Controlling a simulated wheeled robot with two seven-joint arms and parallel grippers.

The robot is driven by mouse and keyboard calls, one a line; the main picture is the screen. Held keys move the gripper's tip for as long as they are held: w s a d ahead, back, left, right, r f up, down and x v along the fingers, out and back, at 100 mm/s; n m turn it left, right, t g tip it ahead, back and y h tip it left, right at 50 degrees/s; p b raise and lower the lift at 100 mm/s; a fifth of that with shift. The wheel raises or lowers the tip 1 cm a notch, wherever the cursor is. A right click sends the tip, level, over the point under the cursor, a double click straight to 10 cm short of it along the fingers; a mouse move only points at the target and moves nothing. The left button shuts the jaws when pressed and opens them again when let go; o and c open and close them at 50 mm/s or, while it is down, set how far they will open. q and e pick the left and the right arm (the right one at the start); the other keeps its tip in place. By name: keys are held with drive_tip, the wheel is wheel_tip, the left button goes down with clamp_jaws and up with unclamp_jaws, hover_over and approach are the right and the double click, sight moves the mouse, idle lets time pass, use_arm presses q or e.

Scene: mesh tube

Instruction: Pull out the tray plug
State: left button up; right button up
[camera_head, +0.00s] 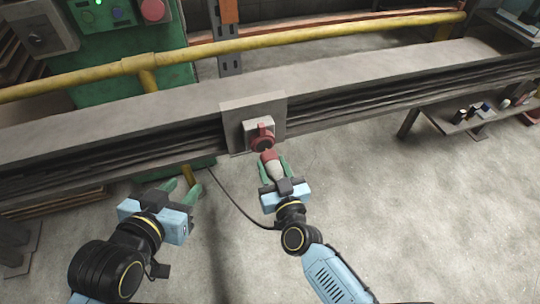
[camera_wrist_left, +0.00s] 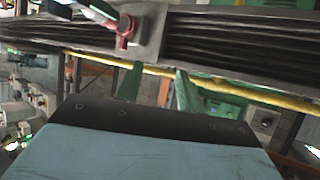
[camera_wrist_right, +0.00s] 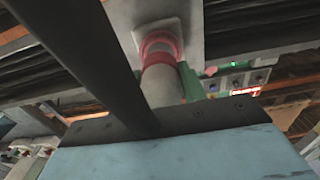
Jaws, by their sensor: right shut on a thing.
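The plug (camera_head: 272,165), with a red front and a pale grey body, is between the green fingers of my right gripper (camera_head: 274,168), which is shut on it. The plug also shows in the right wrist view (camera_wrist_right: 162,85). Its red front points at the red socket (camera_head: 262,143) on a pale box on the grey beam plate. The plug's front is right at the socket; I cannot tell whether it is seated or just apart. The socket also shows in the left wrist view (camera_wrist_left: 125,30). My left gripper (camera_head: 181,190) is open and empty, to the left and below the socket.
A long grey beam (camera_head: 130,115) with dark cable bundles crosses the view. A yellow pipe (camera_head: 290,38) runs behind it. A thin black cable (camera_head: 232,203) loops down towards my right gripper. A low shelf (camera_head: 440,122) stands right. The floor at lower right is clear.

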drive_tip(key=shift+p+v, duration=0.4)
drive_tip(key=shift+v, duration=0.5)
drive_tip(key=shift+r, duration=0.1)
